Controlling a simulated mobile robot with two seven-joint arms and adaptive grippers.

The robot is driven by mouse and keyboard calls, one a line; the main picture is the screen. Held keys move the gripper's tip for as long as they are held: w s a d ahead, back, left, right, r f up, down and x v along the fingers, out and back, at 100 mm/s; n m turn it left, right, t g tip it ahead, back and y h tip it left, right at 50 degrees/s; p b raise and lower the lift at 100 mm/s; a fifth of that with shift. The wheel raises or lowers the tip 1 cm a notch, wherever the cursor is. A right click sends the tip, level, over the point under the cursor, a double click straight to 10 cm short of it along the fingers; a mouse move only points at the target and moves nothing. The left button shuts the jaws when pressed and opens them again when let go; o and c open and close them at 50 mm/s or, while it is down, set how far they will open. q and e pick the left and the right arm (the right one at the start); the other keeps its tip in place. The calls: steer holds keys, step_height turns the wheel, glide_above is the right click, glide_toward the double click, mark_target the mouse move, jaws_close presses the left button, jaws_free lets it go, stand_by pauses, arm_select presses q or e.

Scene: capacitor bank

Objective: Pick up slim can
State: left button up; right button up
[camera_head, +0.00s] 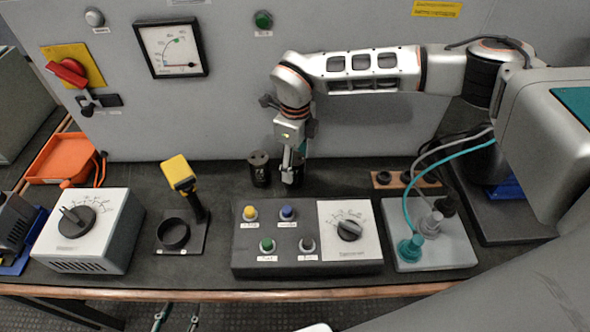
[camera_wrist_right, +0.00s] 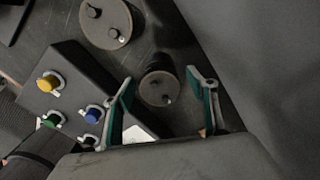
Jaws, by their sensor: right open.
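The slim can (camera_wrist_right: 160,88) is a dark cylinder with two small terminals on its top. In the wrist view it stands between the spread fingers of my right gripper (camera_wrist_right: 161,78), with a gap visible on each side. In the head view the slim can (camera_head: 297,174) is partly hidden behind my right gripper (camera_head: 288,170), which points down at it. A wider dark can (camera_head: 259,170) stands just to its left and also shows in the wrist view (camera_wrist_right: 106,22). My left gripper is not in view.
A button box (camera_head: 306,262) stands in front of the cans. A grey wall panel (camera_head: 230,110) rises behind them. A yellow-headed tool (camera_head: 178,172) is on a stand to the left. A terminal block with cables (camera_head: 436,248) is at right.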

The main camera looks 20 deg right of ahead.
steer(key=shift+w+f, duration=0.1)
steer(key=shift+f, duration=0.2)
steer(key=c, duration=1.5)
steer(key=shift+r, duration=0.15)
